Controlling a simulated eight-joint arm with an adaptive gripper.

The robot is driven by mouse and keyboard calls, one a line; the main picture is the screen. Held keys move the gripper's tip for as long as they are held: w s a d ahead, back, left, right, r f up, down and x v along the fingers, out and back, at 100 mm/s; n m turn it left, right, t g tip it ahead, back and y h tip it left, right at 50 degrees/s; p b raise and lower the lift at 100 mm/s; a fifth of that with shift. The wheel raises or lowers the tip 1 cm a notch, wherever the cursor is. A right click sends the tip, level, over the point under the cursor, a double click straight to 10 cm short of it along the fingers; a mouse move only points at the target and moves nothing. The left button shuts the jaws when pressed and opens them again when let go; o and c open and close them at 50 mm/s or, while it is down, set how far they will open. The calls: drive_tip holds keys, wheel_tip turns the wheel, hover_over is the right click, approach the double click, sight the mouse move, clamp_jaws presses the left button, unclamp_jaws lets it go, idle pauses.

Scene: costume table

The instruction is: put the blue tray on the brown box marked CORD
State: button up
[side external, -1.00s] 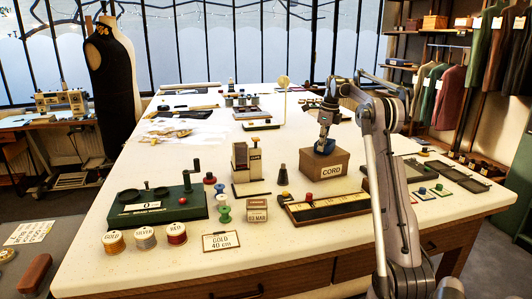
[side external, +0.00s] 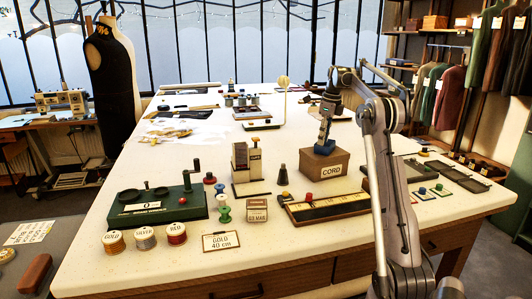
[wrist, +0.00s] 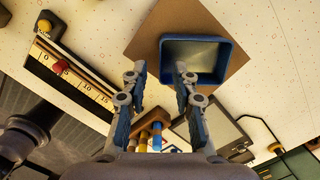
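The blue tray (side external: 325,149) rests on top of the brown box marked CORD (side external: 341,173) in the side view. In the wrist view the tray (wrist: 196,60) is open side up and empty, over the bare brown box top (wrist: 150,27). My gripper (wrist: 159,72) is open there, with nothing between its fingers. One fingertip overlaps the tray's near left wall in the picture. In the side view my gripper (side external: 324,138) points down just above the tray; whether it touches is too small to tell.
A black ruled tray (side external: 328,207) lies in front of the box, and a dark cone (side external: 283,175) stands left of it. A green winding device (side external: 157,205) and thread spools (side external: 145,238) are at the left.

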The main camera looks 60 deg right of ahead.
drive_tip(key=r, duration=0.4)
drive_tip(key=shift+s, duration=0.25)
drive_tip(key=w+a+n+t, duration=0.1)
drive_tip(key=w+a+n, duration=0.2)
drive_tip(key=a+n, duration=0.45)
drive_tip(key=w+a+r+n+h, duration=0.1)
drive_tip(key=w+a+n, duration=0.25)
drive_tip(key=a, duration=0.75)
drive_tip(key=w+a+n+t, duration=0.1)
drive_tip(key=w+a+n, duration=0.1)
drive_tip(key=a+n, duration=0.55)
drive_tip(key=s+a+f+n+t, duration=0.1)
drive_tip(key=s+a+f+n, duration=0.2)
drive_tip(key=a, duration=0.5)
drive_tip(key=s+a+f+n+t, duration=0.1)
drive_tip(key=s+a+f+n, duration=0.3)
drive_tip(key=a+n, duration=0.4)
drive_tip(key=s+a+f+n+t+y, duration=0.1)
drive_tip(key=s+a+f+n, duration=0.2)
drive_tip(key=a+f+n, duration=0.3)
drive_tip(key=shift+s+a+t, duration=0.4)
drive_tip(key=shift+a, duration=0.8)
